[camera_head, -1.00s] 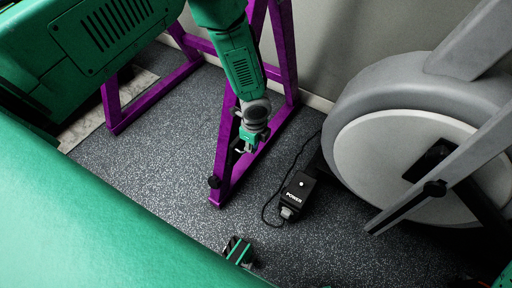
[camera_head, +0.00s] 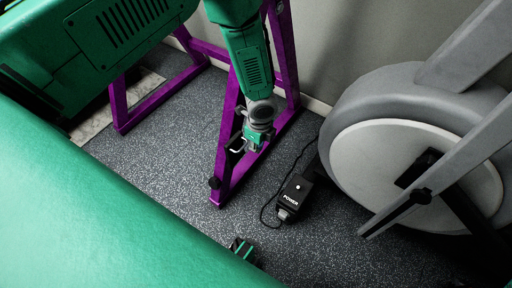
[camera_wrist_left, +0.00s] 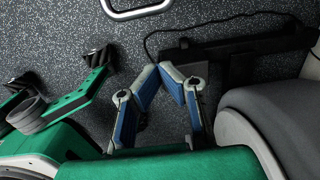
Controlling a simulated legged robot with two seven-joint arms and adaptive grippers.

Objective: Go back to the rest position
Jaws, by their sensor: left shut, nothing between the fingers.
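My left arm comes down from the top in the head view, with its left gripper (camera_head: 250,143) low in front of the purple frame (camera_head: 228,165). The fingers are small and partly hidden there. In the left wrist view the left gripper (camera_wrist_left: 170,72) shows two blue and grey fingers with their tips together and nothing between them.
A black box marked POWER (camera_head: 295,192) with a cable lies on the speckled floor (camera_head: 330,240). A grey machine with a large round wheel (camera_head: 405,155) stands at the right. A green surface (camera_head: 90,215) fills the lower left. A small green and black piece (camera_head: 242,249) sits at its edge.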

